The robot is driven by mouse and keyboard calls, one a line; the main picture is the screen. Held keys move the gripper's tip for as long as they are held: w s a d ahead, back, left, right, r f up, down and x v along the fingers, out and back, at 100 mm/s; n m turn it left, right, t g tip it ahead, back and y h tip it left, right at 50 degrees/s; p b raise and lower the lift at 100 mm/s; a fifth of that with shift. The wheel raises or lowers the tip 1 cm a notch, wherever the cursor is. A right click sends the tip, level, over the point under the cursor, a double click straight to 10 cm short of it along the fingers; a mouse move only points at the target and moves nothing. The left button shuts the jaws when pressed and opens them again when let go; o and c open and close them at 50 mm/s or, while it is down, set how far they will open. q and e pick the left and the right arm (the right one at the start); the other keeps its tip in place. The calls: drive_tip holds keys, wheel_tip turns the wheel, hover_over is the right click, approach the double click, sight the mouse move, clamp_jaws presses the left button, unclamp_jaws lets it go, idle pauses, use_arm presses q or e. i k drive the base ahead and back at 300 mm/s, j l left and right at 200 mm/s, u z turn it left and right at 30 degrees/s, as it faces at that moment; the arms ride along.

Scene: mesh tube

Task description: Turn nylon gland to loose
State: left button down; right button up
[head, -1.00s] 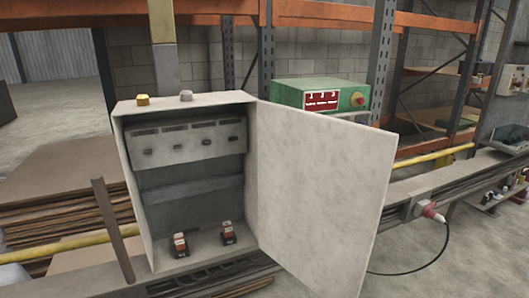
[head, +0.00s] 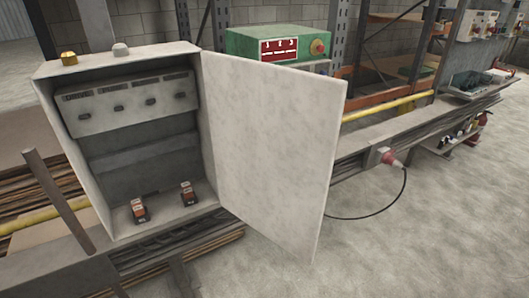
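A grey electrical cabinet (head: 87,200) stands on a bench at the left of the head view, with its door (head: 270,140) swung open to the right. On its top are two glands. One is brass-yellow (head: 69,58) at the left, and the other is pale grey (head: 120,49), likely the nylon gland. Whether either gland is tight or loose cannot be told. Inside, a panel with several small dark switches (head: 135,102) spans the upper part. Two small orange-and-black components (head: 139,209) (head: 187,193) sit on the cabinet floor. Neither of my grippers shows.
A green control box (head: 268,46) with a red label stands behind the door. A red plug (head: 389,159) with a black cable is at the bench's front side. A dark post (head: 58,199) rises left of the cabinet. Concrete floor (head: 430,235) at the right is open.

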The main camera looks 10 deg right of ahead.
sight(120, 50)
drive_tip(key=i+l+u, duration=0.2)
drive_tip(key=l+u, duration=0.2)
drive_tip(key=l, duration=0.3)
drive_tip(key=i+l+u, duration=0.1)
drive_tip(key=l+u, duration=0.3)
drive_tip(key=l, duration=0.35)
drive_tip(key=l+u, duration=0.4)
drive_tip(key=l, duration=0.35)
drive_tip(key=k+l+u, duration=0.1)
drive_tip(key=l+u, duration=0.3)
drive_tip(key=l, duration=0.35)
